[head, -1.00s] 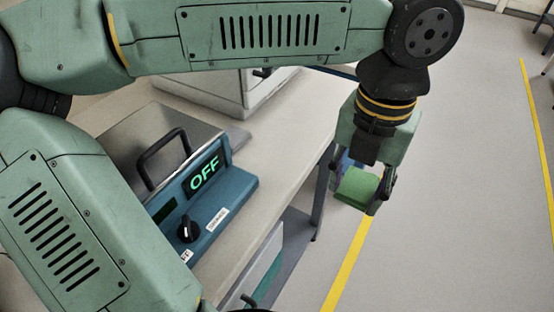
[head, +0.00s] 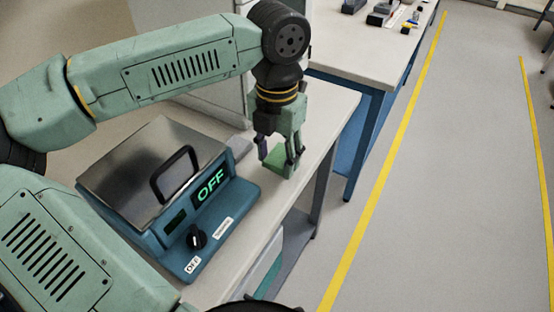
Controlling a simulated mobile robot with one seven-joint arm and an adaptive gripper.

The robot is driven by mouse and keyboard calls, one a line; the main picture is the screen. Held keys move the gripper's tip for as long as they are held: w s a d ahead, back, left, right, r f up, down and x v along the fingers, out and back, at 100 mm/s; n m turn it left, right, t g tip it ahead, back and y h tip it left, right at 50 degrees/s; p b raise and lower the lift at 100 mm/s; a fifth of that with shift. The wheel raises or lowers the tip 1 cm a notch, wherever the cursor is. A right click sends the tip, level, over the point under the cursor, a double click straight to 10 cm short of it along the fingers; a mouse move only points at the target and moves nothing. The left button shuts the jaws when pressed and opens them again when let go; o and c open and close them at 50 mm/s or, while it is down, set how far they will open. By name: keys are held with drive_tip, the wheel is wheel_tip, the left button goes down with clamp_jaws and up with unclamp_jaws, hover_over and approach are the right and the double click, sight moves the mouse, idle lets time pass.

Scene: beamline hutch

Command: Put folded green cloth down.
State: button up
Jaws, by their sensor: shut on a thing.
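The folded green cloth (head: 278,161) is between the fingers of my gripper (head: 281,158) in the head view. My gripper points down and is shut on the cloth. The cloth is at the right part of the near bench top (head: 252,219), close to its right edge. It looks at or just above the surface; I cannot tell whether it touches. The fingers hide part of the cloth.
A blue device (head: 215,207) with a metal lid, black handle and green "OFF" display stands left of the cloth. A second bench (head: 356,55) with small items stands behind. Bare bench top lies around the cloth. The floor (head: 440,200) with yellow lines is at right.

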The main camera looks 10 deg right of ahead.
sight(277, 160)
drive_tip(key=shift+f+p, duration=0.3)
drive_tip(key=shift+f, duration=1.25)
drive_tip(key=shift+f, duration=0.15)
drive_tip(key=o, duration=1)
drive_tip(key=shift+w+r, duration=0.1)
drive_tip(key=shift+r, duration=0.1)
drive_tip(key=r, duration=0.3)
drive_tip(key=r+b, duration=0.1)
drive_tip(key=r, duration=0.3)
drive_tip(key=s+r+b, duration=0.1)
drive_tip(key=r, duration=0.2)
drive_tip(key=shift+r, duration=0.2)
